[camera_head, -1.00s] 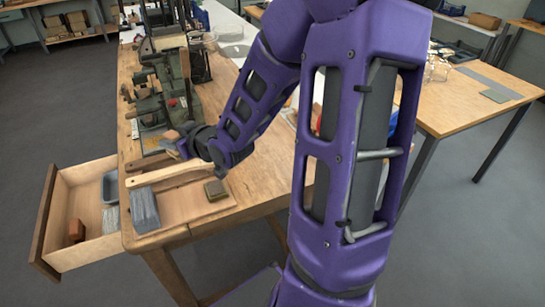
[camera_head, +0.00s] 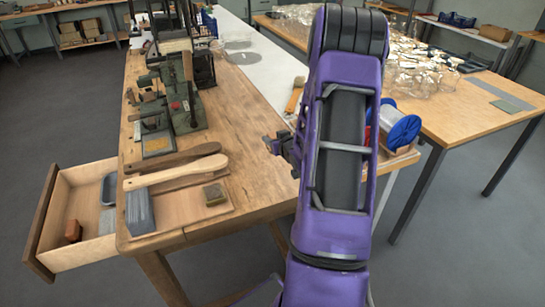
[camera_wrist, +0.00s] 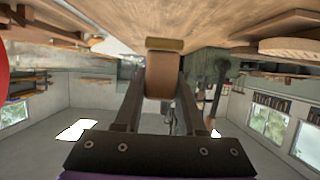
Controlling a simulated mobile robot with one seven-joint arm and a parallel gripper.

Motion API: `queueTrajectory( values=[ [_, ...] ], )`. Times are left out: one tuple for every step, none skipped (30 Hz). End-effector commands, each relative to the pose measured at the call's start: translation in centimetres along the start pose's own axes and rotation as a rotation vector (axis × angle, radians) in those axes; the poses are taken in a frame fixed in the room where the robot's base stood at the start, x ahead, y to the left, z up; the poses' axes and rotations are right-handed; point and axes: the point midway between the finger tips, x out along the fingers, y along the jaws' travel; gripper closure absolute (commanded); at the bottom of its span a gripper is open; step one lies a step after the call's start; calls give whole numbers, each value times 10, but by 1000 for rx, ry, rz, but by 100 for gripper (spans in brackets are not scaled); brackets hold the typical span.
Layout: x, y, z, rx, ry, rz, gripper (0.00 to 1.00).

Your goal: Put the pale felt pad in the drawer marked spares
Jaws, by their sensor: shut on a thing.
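My gripper (camera_head: 272,143) is above the bench, well to the right of the drawer. In the wrist view my gripper (camera_wrist: 160,85) is shut on a small brown block (camera_wrist: 162,78) with a tan end. I cannot tell whether this is the pale felt pad, and I see no other clearly pale felt pad. An open drawer (camera_head: 85,255) sticks out at the bench's left end. It holds a red-brown block (camera_head: 73,230), a grey tray (camera_head: 109,188) and a grey piece (camera_head: 107,221). No drawer marking is readable.
On the bench (camera_head: 250,180) lie a wooden-handled tool (camera_head: 176,174), a grey bristle bundle (camera_head: 140,212) and an olive-and-tan block (camera_head: 215,194). A green machine (camera_head: 180,100) stands farther back. A blue spool (camera_head: 400,130) is at right. The bench middle is clear.

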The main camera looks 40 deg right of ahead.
Motion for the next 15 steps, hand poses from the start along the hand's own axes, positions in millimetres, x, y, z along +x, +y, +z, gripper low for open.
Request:
queueTrajectory(
  values=[
    [3,0,9,1,-1,-1,100],
    [5,0,12,1,-1,-1,100],
    [6,0,14,1,0,-1,100],
    [7,0,16,1,0,0,100],
    [7,0,17,0,0,0,100],
    [8,0,20,0,0,0,100],
    [9,0,23,0,-1,0,100],
    [10,0,26,1,-1,0,100],
    [12,-1,31,1,-1,0,100],
    [14,-1,35,2,-1,0,100],
    [16,-1,40,2,-1,-1,100],
    [18,-1,45,2,-1,-1,100],
    [20,-1,48,1,-1,-1,100],
    [21,-1,51,0,-1,-1,100],
    [21,-1,52,0,1,-1,100]
  ],
)
